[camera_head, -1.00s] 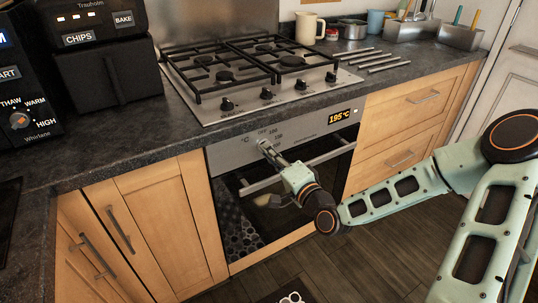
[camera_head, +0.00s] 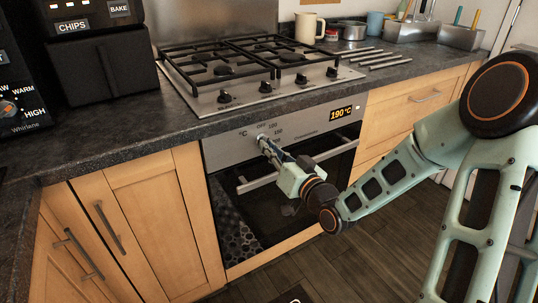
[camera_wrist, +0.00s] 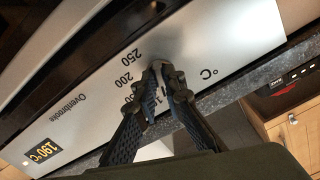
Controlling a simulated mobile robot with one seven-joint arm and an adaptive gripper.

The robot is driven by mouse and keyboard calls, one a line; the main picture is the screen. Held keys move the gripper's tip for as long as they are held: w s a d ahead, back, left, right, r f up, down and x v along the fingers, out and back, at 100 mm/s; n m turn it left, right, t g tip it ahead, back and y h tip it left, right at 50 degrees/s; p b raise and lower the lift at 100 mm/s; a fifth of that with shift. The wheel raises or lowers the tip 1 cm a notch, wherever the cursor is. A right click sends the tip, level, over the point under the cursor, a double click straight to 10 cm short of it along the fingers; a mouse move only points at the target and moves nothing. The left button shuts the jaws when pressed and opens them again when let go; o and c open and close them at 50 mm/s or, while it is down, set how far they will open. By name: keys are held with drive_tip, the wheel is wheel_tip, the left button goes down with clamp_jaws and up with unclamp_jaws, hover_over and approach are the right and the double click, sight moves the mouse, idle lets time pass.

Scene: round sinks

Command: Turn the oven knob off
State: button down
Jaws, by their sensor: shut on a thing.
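The oven (camera_head: 225,150) has a silver front panel with a dial marked OFF, 150, 200 and 250. The oven knob (camera_wrist: 157,65) is a small grey knob on this panel, mostly hidden by my fingers. My gripper (camera_head: 265,143) is at the dial, and in the wrist view its two dark fingers (camera_wrist: 162,78) close around the knob from both sides. The knob's pointer and exact angle are hidden.
The oven door handle (camera_head: 258,183) runs just below my gripper. A gas hob (camera_head: 215,100) with several front knobs lies above on the dark counter (camera_head: 100,148). Wooden cupboards (camera_head: 150,220) flank the oven.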

drive_tip(key=shift+n+b, duration=1.45)
drive_tip(key=shift+n, duration=0.45)
drive_tip(key=c, duration=2)
unclamp_jaws()
drive_tip(key=shift+d, duration=0.1)
drive_tip(key=v, duration=0.7)
drive_tip(key=shift+s+d, duration=0.1)
drive_tip(key=shift+s, duration=0.1)
